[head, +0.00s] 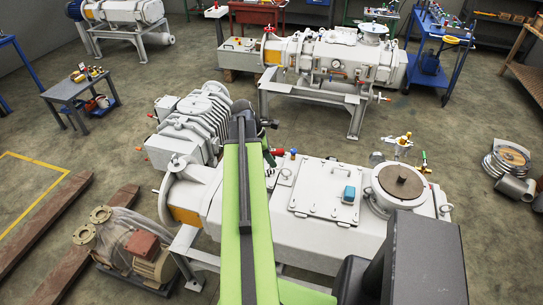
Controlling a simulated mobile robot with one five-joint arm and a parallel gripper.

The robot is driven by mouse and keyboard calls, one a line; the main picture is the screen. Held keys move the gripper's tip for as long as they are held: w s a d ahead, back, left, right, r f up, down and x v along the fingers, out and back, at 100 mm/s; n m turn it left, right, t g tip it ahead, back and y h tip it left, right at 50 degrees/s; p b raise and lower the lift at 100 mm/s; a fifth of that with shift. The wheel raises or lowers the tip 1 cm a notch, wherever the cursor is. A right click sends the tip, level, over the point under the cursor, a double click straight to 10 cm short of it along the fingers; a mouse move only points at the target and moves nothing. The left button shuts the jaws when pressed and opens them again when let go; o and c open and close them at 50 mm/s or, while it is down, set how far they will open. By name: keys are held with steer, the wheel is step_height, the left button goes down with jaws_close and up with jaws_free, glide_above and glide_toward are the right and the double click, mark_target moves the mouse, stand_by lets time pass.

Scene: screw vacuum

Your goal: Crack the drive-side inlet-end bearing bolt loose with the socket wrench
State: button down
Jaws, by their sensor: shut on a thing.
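A large pale grey screw vacuum pump (315,235) on a grey stand fills the lower middle. A ribbed grey unit (190,125) is at its upper left, with an orange-yellow coupling guard (187,215) at the left end. My green arm reaches up across the pump and covers part of it. My gripper is not seen; it is hidden behind or below the arm's dark far end. I cannot make out the socket wrench or the bearing bolt.
A second pump (335,62) stands behind, with a blue cart (440,45) to its right. A small grey table (78,88) with tools is at left. A motor-pump unit (130,245) sits on the floor at lower left. Flanges (508,160) lie at right. Floor between is open.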

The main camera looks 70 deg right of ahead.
mark_target(271, 172)
step_height(271, 172, down, 6)
steer(key=b, duration=0.5)
steer(key=shift+r+b, duration=0.1)
steer(key=shift+b, duration=0.25)
steer(key=shift+f+b, duration=0.6)
stand_by(0.8)
steer(key=shift+a, duration=0.1)
steer(key=n+h, duration=0.1)
steer(key=n, duration=0.2)
steer(key=shift+s+r+t, duration=0.1)
steer(key=shift+t, duration=0.2)
steer(key=n, duration=0.2)
steer(key=n+t+h, duration=0.1)
steer(key=n, duration=0.2)
steer(key=shift+t, duration=0.3)
